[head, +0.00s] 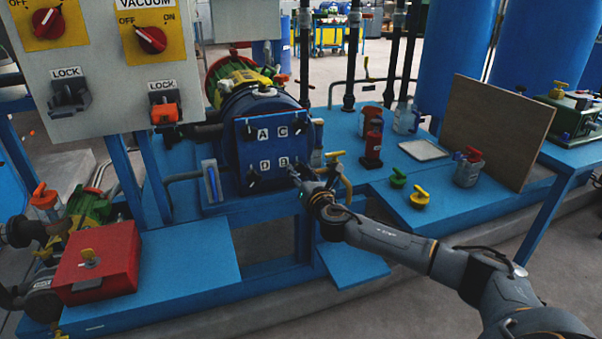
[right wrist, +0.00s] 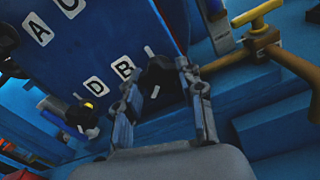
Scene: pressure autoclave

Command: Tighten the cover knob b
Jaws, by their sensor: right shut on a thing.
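The blue square cover (head: 271,148) of the autoclave stands upright in the head view, with white letter labels and black knobs at its corners. The label B (right wrist: 123,68) is clear in the right wrist view, next to the black cover knob b (right wrist: 158,88), which has white marks. My right gripper (head: 296,174) is at the cover's lower right corner. Its fingers (right wrist: 160,76) are closed around knob b in the right wrist view. The knob is mostly hidden by the gripper in the head view. My left gripper is not in view.
A yellow-handled valve (right wrist: 257,16) with a brass pipe is close to the right of my right gripper. Green (head: 398,177) and yellow (head: 420,197) knobs, a red device (head: 372,140) and a grey canister (head: 468,168) stand on the blue bench. A control panel (head: 100,85) overhangs at left.

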